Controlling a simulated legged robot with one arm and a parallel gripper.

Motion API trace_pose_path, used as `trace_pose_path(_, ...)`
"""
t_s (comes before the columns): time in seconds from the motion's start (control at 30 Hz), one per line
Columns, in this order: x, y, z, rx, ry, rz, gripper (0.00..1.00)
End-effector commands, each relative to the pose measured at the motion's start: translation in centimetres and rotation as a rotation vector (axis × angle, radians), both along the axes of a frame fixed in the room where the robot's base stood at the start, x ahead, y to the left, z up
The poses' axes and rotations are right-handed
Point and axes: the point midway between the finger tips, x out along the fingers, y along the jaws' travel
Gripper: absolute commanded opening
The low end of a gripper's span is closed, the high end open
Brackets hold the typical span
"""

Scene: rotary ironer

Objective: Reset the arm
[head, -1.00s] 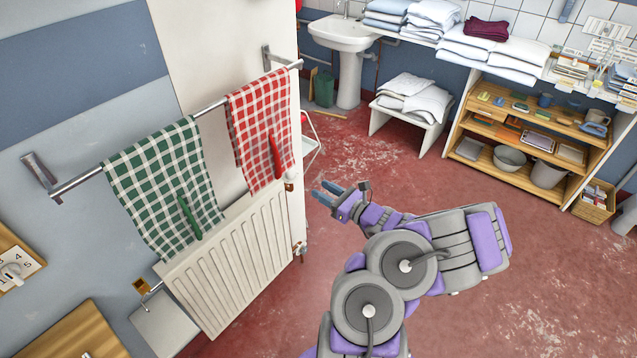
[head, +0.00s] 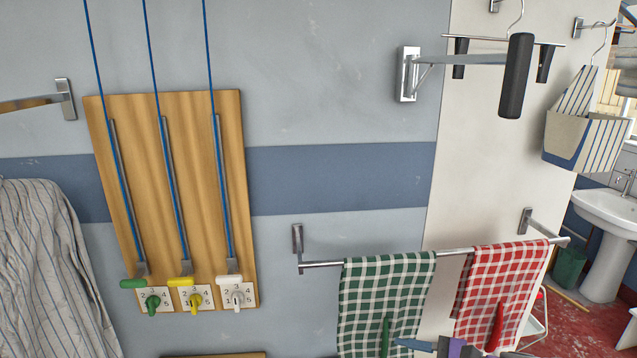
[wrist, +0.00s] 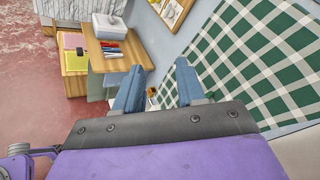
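My gripper (wrist: 158,76) shows in the wrist view with two blue fingers spread apart and nothing between them. In the head view only a small part of my gripper (head: 418,345) shows at the bottom edge. There it overlaps the lower part of the green checked towel (head: 385,290) and lies left of the red checked towel (head: 500,280). The green towel also fills the right side of the wrist view (wrist: 260,65), close beside the fingers. The rest of my arm is mostly below the head view.
The towels hang on a metal rail (head: 320,264). A wooden board (head: 190,220) with blue cords and numbered dials is on the wall. A black-handled item (head: 515,75) and a striped bag (head: 585,125) hang upper right. In the wrist view, a wooden table (wrist: 110,65) stands left.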

Motion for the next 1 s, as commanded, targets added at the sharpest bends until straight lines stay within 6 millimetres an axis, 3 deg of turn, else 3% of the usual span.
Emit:
trace_pose_path(0.03, -1.2, 2.6, 0.8, -0.068, -0.024, 0.091, 0.39)
trace_pose_path(0.2, -6.6, 9.1, 1.2, -0.289, -0.083, 0.381, 0.39)
trace_pose_path(0.4, -13.5, 12.8, 0.5, -0.559, -0.146, 0.684, 0.39)
trace_pose_path(0.57, -18.8, 13.0, -0.3, -0.776, -0.184, 0.897, 0.39)
trace_pose_path(0.67, -21.7, 12.1, -0.7, -0.914, -0.202, 1.015, 0.39)
trace_pose_path(0.8, -24.9, 9.7, -0.8, -1.104, -0.219, 1.148, 0.39)
trace_pose_path(1.0, -27.8, 6.5, -0.5, -1.296, -0.222, 1.259, 0.39)
